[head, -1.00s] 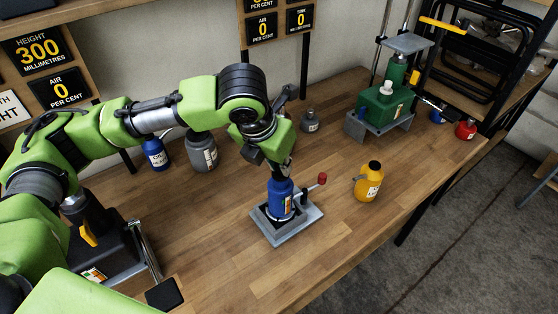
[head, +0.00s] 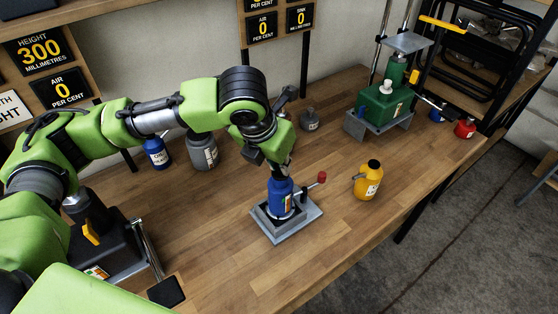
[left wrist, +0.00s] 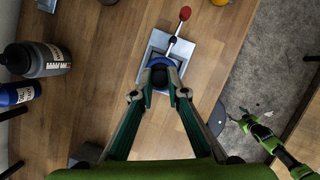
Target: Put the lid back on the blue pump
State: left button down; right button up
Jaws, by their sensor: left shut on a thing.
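The blue pump (head: 281,199) stands upright on a grey square base (head: 287,230) with a red-knobbed lever (head: 321,177) at its right. In the left wrist view the blue pump (left wrist: 164,63) shows as a blue ring around a dark round lid (left wrist: 159,75). My left gripper (head: 279,171) is directly above the pump top, pointing down. In the left wrist view its two green fingers (left wrist: 159,93) close on the dark lid at the top of the pump. Whether the lid is fully seated is hidden by the fingers. My right gripper is not seen in the head view.
A yellow bottle (head: 367,181) stands right of the pump. Grey (head: 202,152) and blue (head: 156,153) bottles stand by the wall. The bench (head: 220,240) is clear left of the base.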

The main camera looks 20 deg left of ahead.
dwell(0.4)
pick_arm(q)
jog(key=c, duration=1.9)
grip_release()
jog(key=o, duration=0.5)
jog(key=shift+c, duration=0.2)
jog(key=shift+r, duration=0.1)
notch_tip(320, 180, up, 7)
jog(key=p, duration=0.8)
jog(key=shift+p, duration=0.3)
